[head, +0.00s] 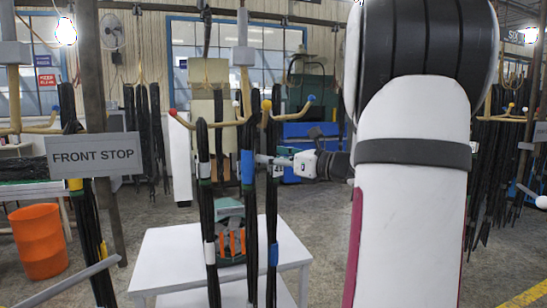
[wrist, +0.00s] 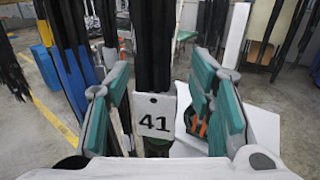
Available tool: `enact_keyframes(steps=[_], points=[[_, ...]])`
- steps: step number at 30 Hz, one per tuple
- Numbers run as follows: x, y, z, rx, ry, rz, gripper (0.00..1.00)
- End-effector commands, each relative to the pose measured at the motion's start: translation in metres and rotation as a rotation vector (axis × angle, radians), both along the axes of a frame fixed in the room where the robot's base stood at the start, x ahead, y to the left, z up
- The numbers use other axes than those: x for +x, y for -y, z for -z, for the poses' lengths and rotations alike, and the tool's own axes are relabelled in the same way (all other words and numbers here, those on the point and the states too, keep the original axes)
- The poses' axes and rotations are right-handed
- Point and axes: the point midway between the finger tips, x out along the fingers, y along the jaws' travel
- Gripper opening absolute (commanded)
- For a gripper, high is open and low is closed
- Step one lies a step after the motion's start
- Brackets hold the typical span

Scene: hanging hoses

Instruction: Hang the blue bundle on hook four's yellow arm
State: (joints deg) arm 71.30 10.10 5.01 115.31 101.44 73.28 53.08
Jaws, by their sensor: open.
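A hook stand with coloured arm tips stands centre in the head view. Its yellow-tipped arm (head: 267,105) points towards me; a blue-tipped arm (head: 309,99) is to its right. A dark bundle (head: 272,205) with a low blue band hangs under the arms; which arm holds it is unclear. A middle bundle has a wide blue band (head: 247,167). My gripper (head: 268,160) is at the right-hand dark bundle. In the wrist view, my gripper (wrist: 162,85) is open, its green-padded fingers either side of a dark bundle (wrist: 153,45) with a white tag 41. No hook number four is readable.
A white table (head: 165,262) with a green and orange item (head: 231,235) stands below. A FRONT STOP sign (head: 93,155), a post and an orange bin (head: 39,240) are further left.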

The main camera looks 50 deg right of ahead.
Motion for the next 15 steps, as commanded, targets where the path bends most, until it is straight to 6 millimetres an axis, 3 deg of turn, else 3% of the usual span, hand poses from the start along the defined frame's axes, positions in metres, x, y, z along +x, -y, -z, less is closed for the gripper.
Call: enact_keyframes(steps=[5,15], points=[[-0.019,0.002,-0.001,-0.001,0.0,0.004,0.49],[-0.087,0.006,-0.001,-0.001,0.003,0.004,0.49]])
